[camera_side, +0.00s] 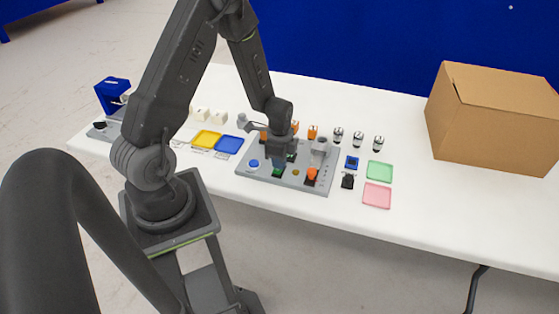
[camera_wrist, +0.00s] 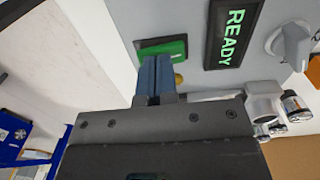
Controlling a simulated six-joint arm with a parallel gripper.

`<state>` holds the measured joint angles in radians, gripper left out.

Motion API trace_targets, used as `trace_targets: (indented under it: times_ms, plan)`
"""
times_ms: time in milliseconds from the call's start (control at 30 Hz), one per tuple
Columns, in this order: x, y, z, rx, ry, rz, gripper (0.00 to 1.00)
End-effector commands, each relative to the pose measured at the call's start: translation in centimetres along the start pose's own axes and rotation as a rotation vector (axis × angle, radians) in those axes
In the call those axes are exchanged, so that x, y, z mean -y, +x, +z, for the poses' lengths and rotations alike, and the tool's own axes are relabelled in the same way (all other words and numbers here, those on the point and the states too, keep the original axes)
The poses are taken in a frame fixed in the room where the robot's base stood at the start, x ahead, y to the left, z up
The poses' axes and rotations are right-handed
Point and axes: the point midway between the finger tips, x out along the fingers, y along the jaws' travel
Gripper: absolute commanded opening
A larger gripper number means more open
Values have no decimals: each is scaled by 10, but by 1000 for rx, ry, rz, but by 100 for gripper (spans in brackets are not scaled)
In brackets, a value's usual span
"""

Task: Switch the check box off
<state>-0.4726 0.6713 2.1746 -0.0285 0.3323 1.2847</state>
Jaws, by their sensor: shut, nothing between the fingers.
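The check box (camera_side: 322,172) is a grey panel lying on the white table in the side view. It also fills the top of the wrist view (camera_wrist: 185,18). A green rocker switch (camera_wrist: 175,47) in a dark frame sits on it, and it also shows in the side view (camera_side: 278,171). A dark display (camera_wrist: 232,32) on the box reads READY in lit green letters. My gripper (camera_wrist: 154,62) is shut and empty, its blue fingertips at the green switch's lower edge in the wrist view. I cannot tell whether they touch it.
The box also carries a blue button (camera_side: 254,163), an orange button (camera_side: 311,174) and a grey knob (camera_wrist: 290,45). Yellow (camera_side: 206,139) and blue (camera_side: 229,145) trays lie left of it, green (camera_side: 380,170) and pink (camera_side: 377,195) trays right. A cardboard box (camera_side: 490,115) stands far right.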

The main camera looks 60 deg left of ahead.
Motion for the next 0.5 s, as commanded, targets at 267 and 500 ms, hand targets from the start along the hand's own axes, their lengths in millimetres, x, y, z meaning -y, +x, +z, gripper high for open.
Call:
trace_targets:
  times_ms: [267, 500]
  plan:
    - [3, -16, 0, -2, 0, -5, 0]
    - [9, -68, 0, -2, -1, -7, 0]
